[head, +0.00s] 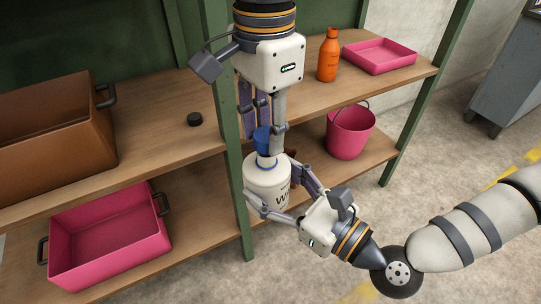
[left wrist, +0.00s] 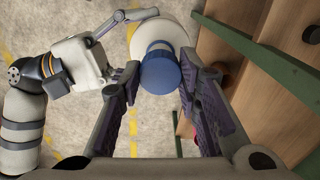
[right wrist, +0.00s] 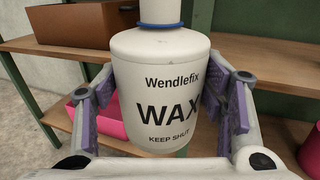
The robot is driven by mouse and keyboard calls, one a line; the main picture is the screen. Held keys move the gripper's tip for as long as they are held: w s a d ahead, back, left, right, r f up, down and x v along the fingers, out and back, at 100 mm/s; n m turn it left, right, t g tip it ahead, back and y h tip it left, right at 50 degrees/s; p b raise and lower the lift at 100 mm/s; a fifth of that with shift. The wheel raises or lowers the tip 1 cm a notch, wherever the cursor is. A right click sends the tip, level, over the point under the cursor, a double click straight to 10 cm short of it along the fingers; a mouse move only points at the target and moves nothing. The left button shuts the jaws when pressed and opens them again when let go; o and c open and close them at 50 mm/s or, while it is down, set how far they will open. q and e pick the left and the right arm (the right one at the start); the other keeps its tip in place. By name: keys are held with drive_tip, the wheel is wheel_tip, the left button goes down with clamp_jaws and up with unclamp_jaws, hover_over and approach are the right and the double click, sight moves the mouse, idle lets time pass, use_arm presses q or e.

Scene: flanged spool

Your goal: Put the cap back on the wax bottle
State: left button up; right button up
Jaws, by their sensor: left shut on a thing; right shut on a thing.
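The white wax bottle (head: 268,184), labelled "Wendlefix WAX", stands upright off the shelves between the fingers of my right gripper (head: 283,200). It fills the middle of the right wrist view (right wrist: 165,85), with a blue ring (right wrist: 160,25) at the base of its white neck. My left gripper (head: 264,128) points down from above and is shut on the blue cap (head: 262,142). The cap also shows in the left wrist view (left wrist: 160,75), in front of the bottle top. The cap is over the neck, with white neck showing below it. I cannot tell whether they touch.
On the upper shelf are a brown crate (head: 45,135), a small black round object (head: 194,119), an orange bottle (head: 328,57) and a pink tray (head: 380,54). Below are a pink crate (head: 108,240) and pink bucket (head: 349,132). A green post (head: 229,150) stands close beside the bottle.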

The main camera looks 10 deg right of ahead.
sight(267, 184)
use_arm(q)
drive_tip(key=shift+f, duration=0.85)
drive_tip(key=shift+f, duration=0.6)
